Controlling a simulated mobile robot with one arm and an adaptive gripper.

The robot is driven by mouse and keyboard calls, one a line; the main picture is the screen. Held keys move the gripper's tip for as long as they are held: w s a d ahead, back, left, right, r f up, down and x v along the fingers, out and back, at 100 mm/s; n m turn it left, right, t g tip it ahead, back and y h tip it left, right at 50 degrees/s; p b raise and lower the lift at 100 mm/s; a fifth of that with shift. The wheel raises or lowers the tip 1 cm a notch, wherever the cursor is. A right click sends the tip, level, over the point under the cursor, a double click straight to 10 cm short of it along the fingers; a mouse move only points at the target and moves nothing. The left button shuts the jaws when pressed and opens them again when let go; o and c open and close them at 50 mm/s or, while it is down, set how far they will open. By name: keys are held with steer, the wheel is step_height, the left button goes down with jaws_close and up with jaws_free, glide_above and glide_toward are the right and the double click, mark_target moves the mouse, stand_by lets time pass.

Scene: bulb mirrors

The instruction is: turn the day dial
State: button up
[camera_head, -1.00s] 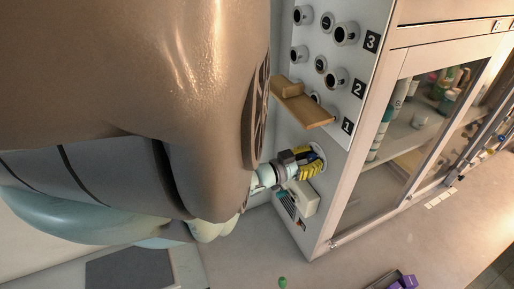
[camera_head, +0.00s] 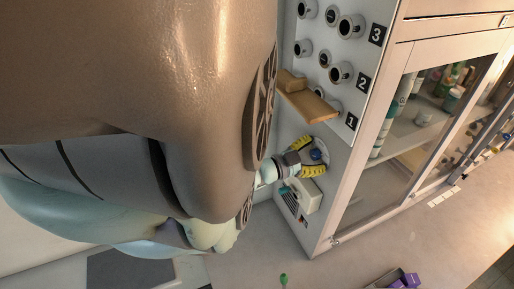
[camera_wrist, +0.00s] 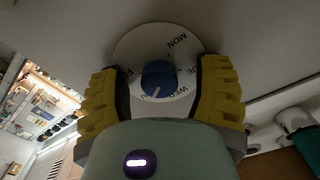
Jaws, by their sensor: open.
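The day dial is a white disc (camera_wrist: 160,42) with dark day lettering such as MON and a blue knob (camera_wrist: 158,78) at its centre, seen in the wrist view. A white mark shows on the knob. My gripper (camera_wrist: 160,92) is open, its yellow fingers on either side of the knob with gaps to it. In the head view my gripper (camera_head: 314,162) is at the panel below the wooden shelf, and the blue knob (camera_head: 317,154) shows between the fingers. I cannot tell whether the fingers touch the disc.
A wooden shelf (camera_head: 308,100) juts out above my gripper. White round fittings (camera_head: 341,72) and number labels line the panel. A white box (camera_head: 306,196) sits just below. A glass-fronted cabinet (camera_head: 415,110) stands to the right.

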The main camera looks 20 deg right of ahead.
steer(key=shift+s+a+p, duration=0.15)
steer(key=shift+a+p, duration=0.2)
steer(key=shift+a, duration=1.15)
steer(key=shift+s+a+p, duration=0.1)
steer(key=shift+a+p, duration=0.2)
steer(key=shift+a, duration=1.2)
